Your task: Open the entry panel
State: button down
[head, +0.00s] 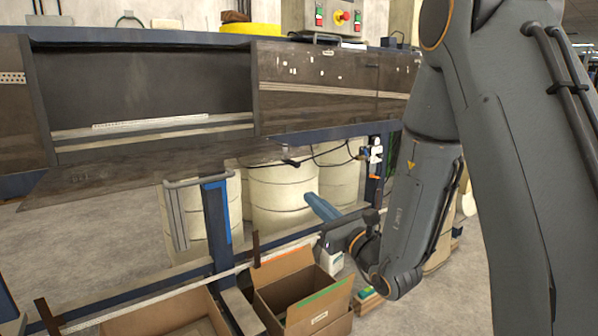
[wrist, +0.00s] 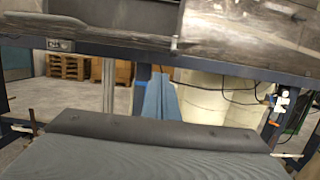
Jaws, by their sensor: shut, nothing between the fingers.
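The laminating machine has a wide dark recess (head: 140,90) at the left of the head view. A dark flat panel (head: 110,180), which looks like the entry panel, juts out below this recess, lowered and nearly level, with a small label on it. My gripper (head: 308,196) has blue fingers and is below the machine front, to the right of the panel and apart from it. In the wrist view the blue fingers (wrist: 156,74) are together and empty, pointing under the machine's lower edge. I cannot tell the panel apart clearly in the wrist view.
Closed dark front covers (head: 320,75) continue right of the recess, under a control box (head: 338,18) with a red button. Pale drums (head: 280,195) stand beneath the machine. Open cardboard boxes (head: 300,290) sit below my gripper. A blue frame post (head: 217,225) stands left of it.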

jog(key=w+a+r+p, duration=0.3)
jog(key=w+a+r, duration=0.2)
jog(key=w, duration=0.3)
jog(key=shift+r, duration=0.45)
jog(key=shift+w, duration=0.1)
